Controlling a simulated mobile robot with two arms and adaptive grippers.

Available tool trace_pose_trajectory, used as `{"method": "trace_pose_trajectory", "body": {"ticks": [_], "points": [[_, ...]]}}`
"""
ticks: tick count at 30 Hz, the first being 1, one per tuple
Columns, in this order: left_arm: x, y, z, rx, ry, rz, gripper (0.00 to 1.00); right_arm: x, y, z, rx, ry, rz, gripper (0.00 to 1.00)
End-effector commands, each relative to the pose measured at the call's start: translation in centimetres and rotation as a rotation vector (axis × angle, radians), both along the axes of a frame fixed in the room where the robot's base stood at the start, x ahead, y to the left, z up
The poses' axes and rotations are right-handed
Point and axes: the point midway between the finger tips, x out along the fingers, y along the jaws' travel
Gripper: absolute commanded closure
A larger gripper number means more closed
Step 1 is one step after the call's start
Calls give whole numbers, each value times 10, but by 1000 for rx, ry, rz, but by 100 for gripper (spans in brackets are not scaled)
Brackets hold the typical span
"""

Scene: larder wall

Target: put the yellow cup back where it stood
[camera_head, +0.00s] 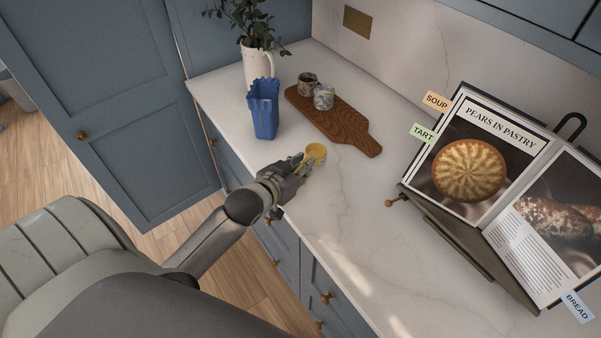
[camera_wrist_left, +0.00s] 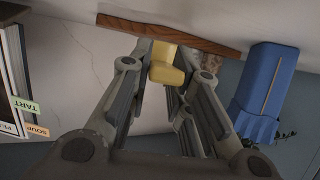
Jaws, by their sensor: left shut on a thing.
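The yellow cup (camera_head: 316,153) is at the fingertips of my left gripper (camera_head: 300,168), over the pale stone counter (camera_head: 345,215). The gripper is shut on it. The cup also shows between the fingers in the left wrist view (camera_wrist_left: 166,66). The fingers hide part of the cup, and I cannot tell whether its base touches the counter. The cup is apart from the wooden board (camera_head: 355,137), which lies just beyond it. Two mottled cups stand on the board, a dark one (camera_head: 308,84) and a pale one (camera_head: 324,98). My right gripper is not in view.
A blue paper-bag-shaped vase (camera_head: 264,112) stands left of the board, with a white jug (camera_head: 257,66) of leaves behind it. An open cookbook (camera_head: 480,170) on a stand fills the right. The counter's front edge runs under my left arm. Bare counter lies between board and book.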

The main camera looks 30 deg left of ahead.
Motion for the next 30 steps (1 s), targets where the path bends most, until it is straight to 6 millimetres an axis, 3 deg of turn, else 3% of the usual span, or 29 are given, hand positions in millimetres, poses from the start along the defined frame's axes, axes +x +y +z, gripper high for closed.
{"method": "trace_pose_trajectory", "body": {"ticks": [12,23,24,29,30], "points": [[5,5,-37,1,1,0,100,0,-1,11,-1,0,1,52],[5,5,-41,1,0,-1,100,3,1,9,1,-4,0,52],[5,5,-42,1,1,0,80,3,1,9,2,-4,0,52],[5,5,-41,1,1,0,60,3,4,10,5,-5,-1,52],[5,5,-41,1,1,0,60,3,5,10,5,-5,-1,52]]}}
